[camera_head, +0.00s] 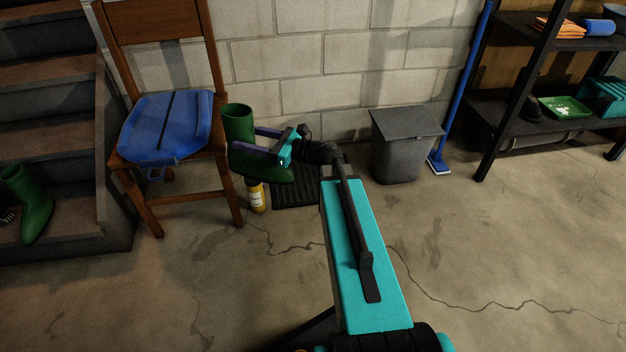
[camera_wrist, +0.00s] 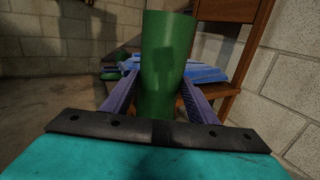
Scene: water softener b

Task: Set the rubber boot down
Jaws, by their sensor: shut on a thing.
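A green rubber boot (camera_head: 238,122) is held upright in my gripper (camera_head: 256,141), which is shut on its shaft. In the head view the boot is beside the wooden chair, in front of the block wall, above a dark ribbed mat. In the wrist view the boot's shaft (camera_wrist: 168,62) stands between the two purple fingers (camera_wrist: 160,98). I cannot tell how far its sole is above the floor. A second green boot (camera_head: 32,204) stands on the lower stair at the left.
The wooden chair (camera_head: 146,201) holds a blue bag (camera_head: 168,126). A yellow bottle (camera_head: 257,197) stands beside the dark mat (camera_head: 293,190). A grey lidded bin (camera_head: 403,150), a blue broom (camera_head: 459,90) and a black shelf (camera_head: 489,140) are to the right. The front floor is open.

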